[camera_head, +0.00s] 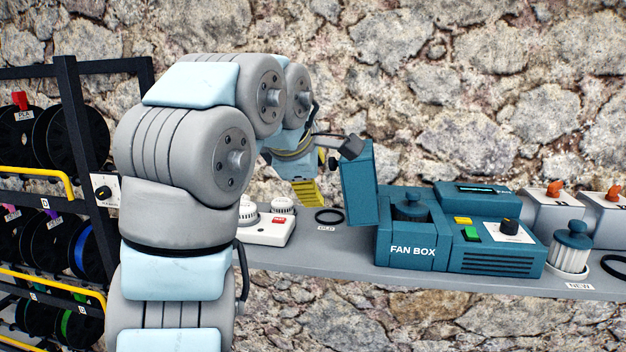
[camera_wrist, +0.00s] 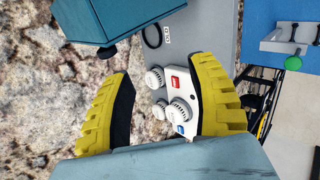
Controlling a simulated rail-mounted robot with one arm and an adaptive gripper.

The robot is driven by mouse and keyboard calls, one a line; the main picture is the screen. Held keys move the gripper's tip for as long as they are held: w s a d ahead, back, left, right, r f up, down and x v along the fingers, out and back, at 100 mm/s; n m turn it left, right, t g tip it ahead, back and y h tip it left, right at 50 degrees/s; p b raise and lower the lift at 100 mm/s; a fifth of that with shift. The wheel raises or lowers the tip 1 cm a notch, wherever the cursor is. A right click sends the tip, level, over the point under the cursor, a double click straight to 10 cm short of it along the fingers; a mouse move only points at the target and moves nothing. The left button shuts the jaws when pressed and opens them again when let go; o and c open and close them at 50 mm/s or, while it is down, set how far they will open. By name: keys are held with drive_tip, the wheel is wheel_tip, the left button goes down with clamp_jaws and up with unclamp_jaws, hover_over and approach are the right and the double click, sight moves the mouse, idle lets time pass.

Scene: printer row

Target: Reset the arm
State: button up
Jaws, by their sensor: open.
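My gripper (camera_wrist: 162,108) shows in the wrist view as two yellow ribbed fingers with dark inner pads, spread apart with nothing held between them. In the head view, my gripper (camera_head: 309,190) is partly seen behind my arm, above the shelf and left of the teal fan box's raised lid. In the wrist view, a white device (camera_wrist: 183,95) with white knobs and a red button lies beyond the gap between the fingers. The same white device (camera_head: 262,230) sits on the shelf in the head view, partly hidden by my arm.
The teal fan box (camera_head: 412,243) stands on the grey shelf (camera_head: 325,258) with its lid (camera_head: 359,183) up, close to my gripper. A ribbed white filter with a teal cap (camera_head: 570,246) stands at right. A black rack (camera_head: 71,120) with spools is at left. A stone wall is behind.

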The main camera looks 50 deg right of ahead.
drive_tip(key=shift+s+a, duration=0.1)
drive_tip(key=shift+a, duration=0.15)
idle(0.6)
